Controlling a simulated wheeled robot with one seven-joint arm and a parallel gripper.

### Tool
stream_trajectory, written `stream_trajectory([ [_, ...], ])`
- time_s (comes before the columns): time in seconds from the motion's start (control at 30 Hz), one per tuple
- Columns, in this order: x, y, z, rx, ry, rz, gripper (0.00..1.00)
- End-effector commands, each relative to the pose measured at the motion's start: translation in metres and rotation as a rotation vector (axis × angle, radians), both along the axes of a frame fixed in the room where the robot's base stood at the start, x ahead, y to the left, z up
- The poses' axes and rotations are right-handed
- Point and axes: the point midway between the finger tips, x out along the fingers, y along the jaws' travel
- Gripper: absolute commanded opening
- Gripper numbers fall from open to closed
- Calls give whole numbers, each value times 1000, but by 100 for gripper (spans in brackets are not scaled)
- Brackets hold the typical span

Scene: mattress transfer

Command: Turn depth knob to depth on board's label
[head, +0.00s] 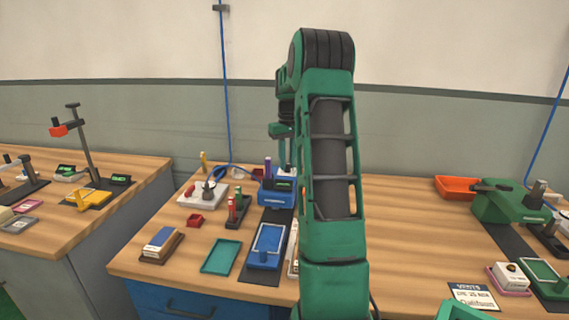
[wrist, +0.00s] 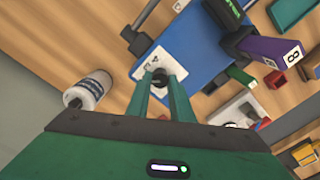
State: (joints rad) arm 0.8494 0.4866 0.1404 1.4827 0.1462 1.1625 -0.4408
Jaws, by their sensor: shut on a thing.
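In the wrist view my gripper (wrist: 160,82) is shut on a small black knob (wrist: 159,75), with one green finger on each side. The knob sits on a white dial plate (wrist: 153,60) with dark marks, which are too small to read. The plate is on a blue machine (wrist: 195,35) with a dark display with green digits (wrist: 226,10). In the head view the blue machine (head: 268,196) stands at the back of the middle bench, and my arm partly hides it. My gripper is mostly hidden there. I cannot make out the board's label or the knob's setting.
On the bench are a blue tray (head: 266,246), a teal tray (head: 221,256) and a red box (head: 195,220). Bare wood (head: 410,225) lies right of my arm.

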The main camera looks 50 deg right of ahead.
Motion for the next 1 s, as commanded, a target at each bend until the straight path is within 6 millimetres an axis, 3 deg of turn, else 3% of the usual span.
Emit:
stream_trajectory([
  [0.6,1,2,0,2,0,-449,0],
  [1.0,1,2,0,2,1,-605,0],
])
